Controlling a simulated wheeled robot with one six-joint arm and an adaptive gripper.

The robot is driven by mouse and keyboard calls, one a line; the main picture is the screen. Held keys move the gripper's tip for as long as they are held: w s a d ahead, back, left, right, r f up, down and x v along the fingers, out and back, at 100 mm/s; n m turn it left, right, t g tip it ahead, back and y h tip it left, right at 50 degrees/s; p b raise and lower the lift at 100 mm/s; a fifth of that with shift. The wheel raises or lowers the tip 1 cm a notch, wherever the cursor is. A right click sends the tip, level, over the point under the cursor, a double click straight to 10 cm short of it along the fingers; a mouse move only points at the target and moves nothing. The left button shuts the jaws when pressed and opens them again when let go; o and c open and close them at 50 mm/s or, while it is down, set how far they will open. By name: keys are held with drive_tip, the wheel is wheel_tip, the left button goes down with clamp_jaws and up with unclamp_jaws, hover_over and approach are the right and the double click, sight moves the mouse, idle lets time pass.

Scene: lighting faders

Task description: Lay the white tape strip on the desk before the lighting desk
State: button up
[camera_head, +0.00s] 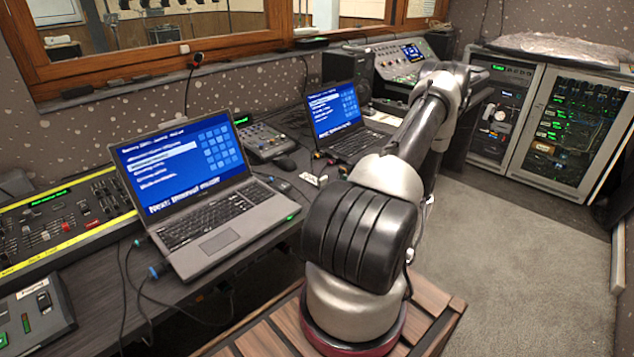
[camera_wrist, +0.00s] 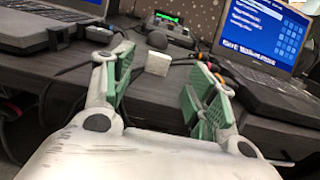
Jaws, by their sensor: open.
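A small white piece (camera_head: 313,179) lies on the desk near its front edge, between the two laptops. It looks like a short pale block in the wrist view (camera_wrist: 158,64), and I cannot tell for sure that it is the tape strip. My gripper (camera_wrist: 165,58) is open and empty, its green-padded fingers spread with the white piece showing beyond and between them. It does not appear to touch the piece. In the head view my arm hides my gripper. The lighting desk (camera_head: 60,225), with faders and yellow-edged strips, stands at the far left.
A left laptop (camera_head: 205,200) and a right laptop (camera_head: 345,135) stand open on the desk. A small mixer (camera_head: 262,140) and a mouse (camera_head: 285,162) sit between them. Cables cross the desk near the white piece. Equipment racks (camera_head: 560,130) stand at right; the carpet before them is clear.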

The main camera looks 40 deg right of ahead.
sight(324, 179)
drive_tip(key=w, duration=0.6)
drive_tip(key=shift+w+a, duration=0.2)
drive_tip(key=shift+a, duration=0.05)
drive_tip(key=c, duration=0.9)
drive_tip(key=shift+o, duration=0.2)
